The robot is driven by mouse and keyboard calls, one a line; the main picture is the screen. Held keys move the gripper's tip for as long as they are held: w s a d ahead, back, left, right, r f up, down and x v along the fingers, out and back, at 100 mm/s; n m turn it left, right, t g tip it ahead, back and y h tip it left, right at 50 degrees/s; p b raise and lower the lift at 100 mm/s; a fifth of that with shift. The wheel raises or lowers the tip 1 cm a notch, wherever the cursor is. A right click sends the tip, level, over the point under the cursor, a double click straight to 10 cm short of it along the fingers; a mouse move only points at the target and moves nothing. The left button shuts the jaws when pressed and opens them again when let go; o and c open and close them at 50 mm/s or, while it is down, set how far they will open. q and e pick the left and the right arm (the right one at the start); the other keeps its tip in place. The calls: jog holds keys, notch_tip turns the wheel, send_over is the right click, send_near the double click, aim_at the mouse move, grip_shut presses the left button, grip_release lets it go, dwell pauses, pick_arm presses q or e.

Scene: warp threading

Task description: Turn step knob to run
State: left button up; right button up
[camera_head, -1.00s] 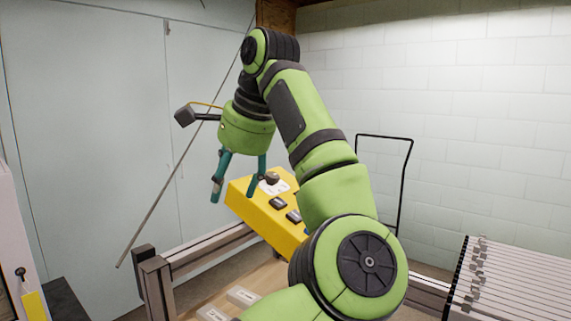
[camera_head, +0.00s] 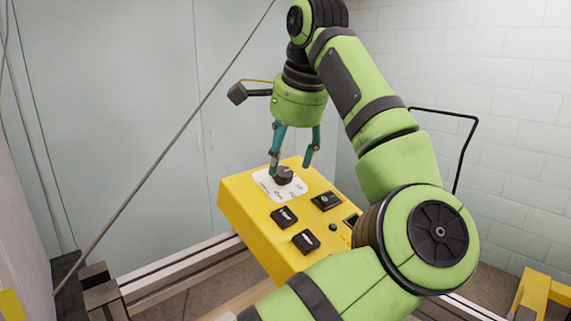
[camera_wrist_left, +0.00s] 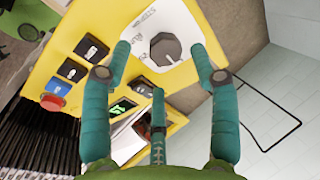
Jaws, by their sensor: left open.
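The step knob (camera_head: 284,175) is a dark round knob on a white label plate (camera_head: 262,184) at the far end of a yellow control box (camera_head: 240,207). In the left wrist view the knob (camera_wrist_left: 165,47) sits ahead of the fingertips, roughly centred between them. My left gripper (camera_head: 292,168) is open, with its teal fingers pointing down over the knob. In the left wrist view its fingers (camera_wrist_left: 161,60) are spread to either side of the knob, and I see no clear contact. My right gripper is not in view.
Several black buttons (camera_head: 305,241) sit on the box nearer to me. A red and blue button (camera_wrist_left: 54,95) shows in the left wrist view. Metal rails (camera_head: 180,270) run below the box. A thin diagonal rod (camera_head: 165,150) stands at the left.

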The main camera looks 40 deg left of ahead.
aim_at(284, 172)
pick_arm(q)
jog(key=x, duration=0.2)
jog(key=shift+w+a+f, duration=0.2)
jog(key=shift+w+f, duration=0.1)
jog(key=shift+w, duration=0.05)
jog(key=shift+w+a+f+p, duration=0.25)
jog(key=shift+a+f+p, duration=0.05)
jog(key=shift+f, duration=0.25)
jog(key=shift+s, duration=0.1)
jog(key=shift+s+d, duration=0.1)
jog(key=shift+c, duration=0.4)
jog(key=c, duration=1.1)
jog(key=shift+o, duration=0.2)
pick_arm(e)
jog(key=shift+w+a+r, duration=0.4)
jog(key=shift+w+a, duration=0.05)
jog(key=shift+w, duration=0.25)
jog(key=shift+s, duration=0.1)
